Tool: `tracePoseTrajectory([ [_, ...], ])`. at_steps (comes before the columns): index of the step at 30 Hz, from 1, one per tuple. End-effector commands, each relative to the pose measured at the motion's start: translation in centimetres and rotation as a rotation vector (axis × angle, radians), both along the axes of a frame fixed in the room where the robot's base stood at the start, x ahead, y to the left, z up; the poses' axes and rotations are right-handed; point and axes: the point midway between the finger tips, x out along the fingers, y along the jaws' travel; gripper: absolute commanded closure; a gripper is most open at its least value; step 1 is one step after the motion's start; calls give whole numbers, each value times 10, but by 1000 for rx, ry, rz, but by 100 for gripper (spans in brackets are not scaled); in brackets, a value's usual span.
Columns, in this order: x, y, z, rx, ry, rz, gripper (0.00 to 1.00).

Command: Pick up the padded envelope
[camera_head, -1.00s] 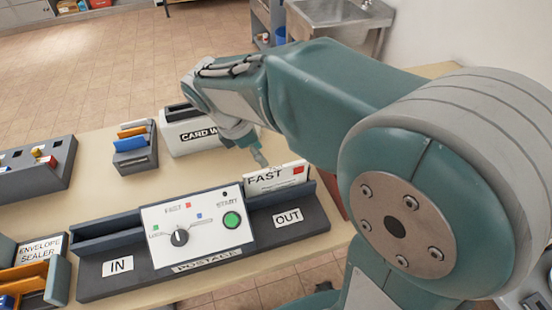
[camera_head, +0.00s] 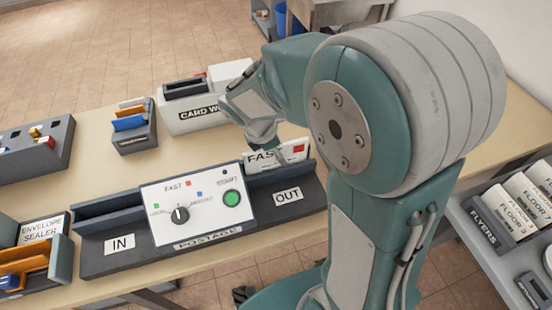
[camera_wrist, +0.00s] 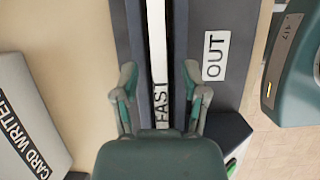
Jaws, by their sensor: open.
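A white envelope marked FAST with a red square (camera_head: 294,149) stands upright in the OUT slot of the postage machine (camera_head: 200,218). I take it to be the padded envelope. In the wrist view the envelope (camera_wrist: 157,50) shows edge-on as a long white strip in the dark slot. My gripper (camera_wrist: 160,74) is open, with one finger on each side of the strip and visible gaps between. In the head view my gripper (camera_head: 263,150) is at the envelope's left part and hides some of it. The envelope's lower part is hidden in the slot.
A white card writer (camera_head: 190,105) stands behind the machine. A grey holder with envelopes (camera_head: 133,138) is at the back left, and an envelope sealer (camera_head: 42,230) at the front left. A flyer rack (camera_head: 490,222) is on the right.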

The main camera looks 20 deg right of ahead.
Motion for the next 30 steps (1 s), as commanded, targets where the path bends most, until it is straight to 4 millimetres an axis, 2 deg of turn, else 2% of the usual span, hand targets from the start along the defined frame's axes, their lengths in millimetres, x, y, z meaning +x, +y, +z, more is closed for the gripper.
tracePoseTrajectory([
  [29, 0, 0, -6, 0, -1, 0, 43],
  [30, 0, 0, -6, 0, -1, 0, 56],
])
